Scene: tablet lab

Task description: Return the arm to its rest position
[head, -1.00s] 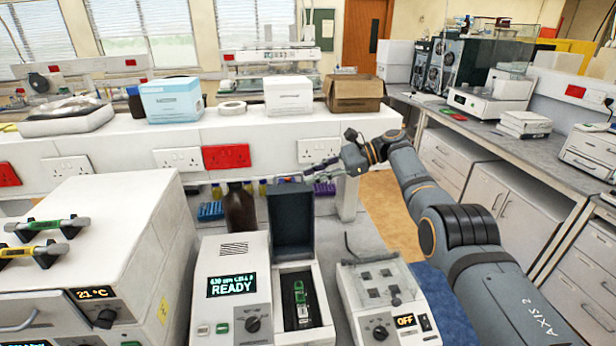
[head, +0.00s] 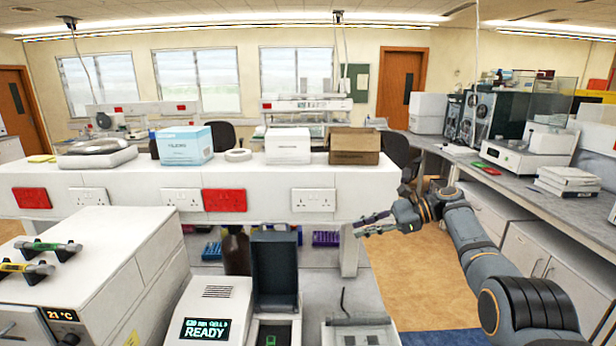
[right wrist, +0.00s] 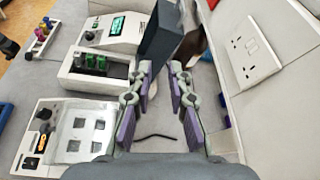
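My right arm (head: 470,240) reaches in from the right side of the head view. Its gripper (head: 362,226) points left, in the air right of the wall sockets and above the bench. In the right wrist view the two purple-padded fingers (right wrist: 160,72) stand apart with a clear gap and nothing held between them. My left arm and gripper do not show in the head view.
A white device reading READY (head: 205,328) has its dark lid (head: 275,270) up and a green-marked piece inside. Right of it is a second white device (head: 360,333). A white cabinet (head: 120,255) stands left. Open floor (head: 425,270) shows beyond the right arm.

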